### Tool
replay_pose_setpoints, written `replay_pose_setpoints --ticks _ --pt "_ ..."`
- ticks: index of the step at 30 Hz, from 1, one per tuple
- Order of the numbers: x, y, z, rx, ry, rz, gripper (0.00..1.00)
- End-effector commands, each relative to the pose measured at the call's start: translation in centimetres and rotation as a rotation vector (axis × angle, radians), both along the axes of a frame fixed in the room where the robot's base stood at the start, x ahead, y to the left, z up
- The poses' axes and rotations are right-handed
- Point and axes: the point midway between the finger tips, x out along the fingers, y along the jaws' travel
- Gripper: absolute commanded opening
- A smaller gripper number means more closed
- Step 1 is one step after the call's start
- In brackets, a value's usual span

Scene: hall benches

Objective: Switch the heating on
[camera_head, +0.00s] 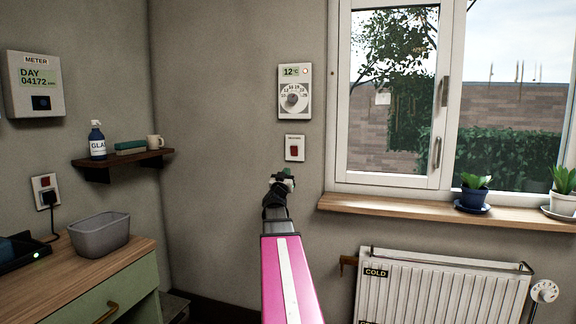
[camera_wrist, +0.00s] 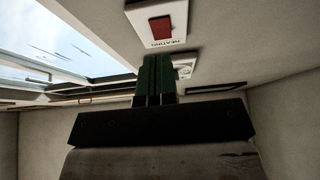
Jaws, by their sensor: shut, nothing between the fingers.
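The heating switch (camera_head: 295,148) is a white plate with a red rocker on the wall, below the thermostat. In the wrist view the same switch (camera_wrist: 156,24) shows its red rocker and the word HEATING. My gripper (camera_head: 287,172) is just below the switch in the head view. In the wrist view its green fingers (camera_wrist: 153,75) are shut and empty, pointing toward the plate. I cannot tell whether they touch it. The thermostat (camera_head: 295,91) reads 12°C and has a round dial. The radiator (camera_head: 440,288) under the window carries a COLD label.
A window (camera_head: 394,95) with a wooden sill (camera_head: 400,207) and potted plants is at the right. A small shelf (camera_head: 123,158) holds a spray bottle, a sponge and a mug. A grey tub (camera_head: 99,234) stands on the cabinet at the left. A meter (camera_head: 34,84) and a socket with a red switch (camera_head: 46,191) are on the left wall.

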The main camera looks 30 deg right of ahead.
Motion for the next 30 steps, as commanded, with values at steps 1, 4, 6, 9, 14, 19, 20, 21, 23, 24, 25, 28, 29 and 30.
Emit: replay_pose_setpoints --ticks 1,4,6,9,14,19,20,21,23,24,25,28,29,30 --pt "-0.7 0.7 -0.8 0.0 0.001 0.001 0.0" --pt "-1.3 1.5 -2.0 0.0 0.001 0.001 0.0" --pt "-1.6 1.9 -2.5 0.0 0.0 0.001 0.0" --pt "-1.7 2.1 -2.8 -0.001 0.0 0.001 0.0" --pt "-1.7 2.1 -2.8 -0.001 -0.001 0.0 0.0" --pt "-1.7 2.0 -2.8 -0.001 -0.001 0.0 0.0" --pt "-1.7 2.0 -2.8 -0.001 -0.001 0.0 0.0" --pt "-1.7 2.0 -2.8 -0.001 -0.001 0.0 0.0" --pt "-1.7 2.0 -2.8 -0.001 -0.001 0.0 0.0" --pt "-1.7 2.1 -2.8 -0.001 0.0 0.001 0.0" --pt "-1.7 2.1 -2.9 0.0 0.001 0.004 0.0" --pt "-1.0 3.1 -3.8 0.011 0.029 0.039 0.0" --pt "-0.7 3.6 -4.3 0.017 0.043 0.06 0.0" --pt "-0.2 4.5 -5.2 0.028 0.07 0.096 0.0"
